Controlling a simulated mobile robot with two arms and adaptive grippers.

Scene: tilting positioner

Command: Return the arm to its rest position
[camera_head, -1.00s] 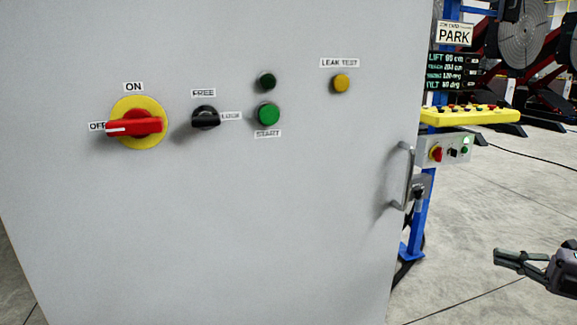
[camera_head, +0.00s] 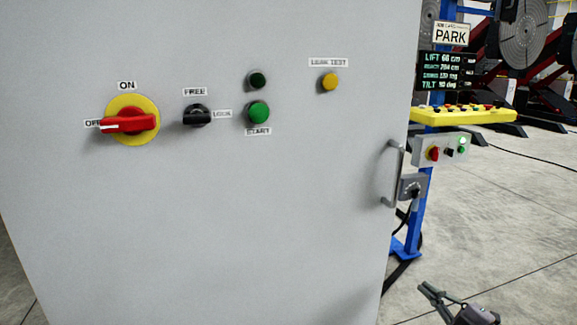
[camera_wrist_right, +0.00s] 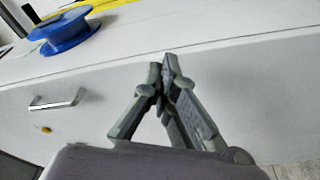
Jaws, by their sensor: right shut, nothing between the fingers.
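My right gripper (camera_head: 440,296) is low at the right of the head view, to the right of the grey cabinet (camera_head: 230,220) and apart from its front. In the wrist view its fingers (camera_wrist_right: 168,68) meet at the tips, with nothing between them. Part of the right arm is cut off by the bottom edge of the head view. My left gripper does not show.
The cabinet front carries a red and yellow rotary switch (camera_head: 131,121), a black knob (camera_head: 197,115), a green button (camera_head: 258,112), a yellow button (camera_head: 330,82) and a door handle (camera_head: 394,173). A blue post (camera_head: 420,215) with a yellow control panel (camera_head: 463,115) stands behind. Open floor (camera_head: 510,220) lies right.

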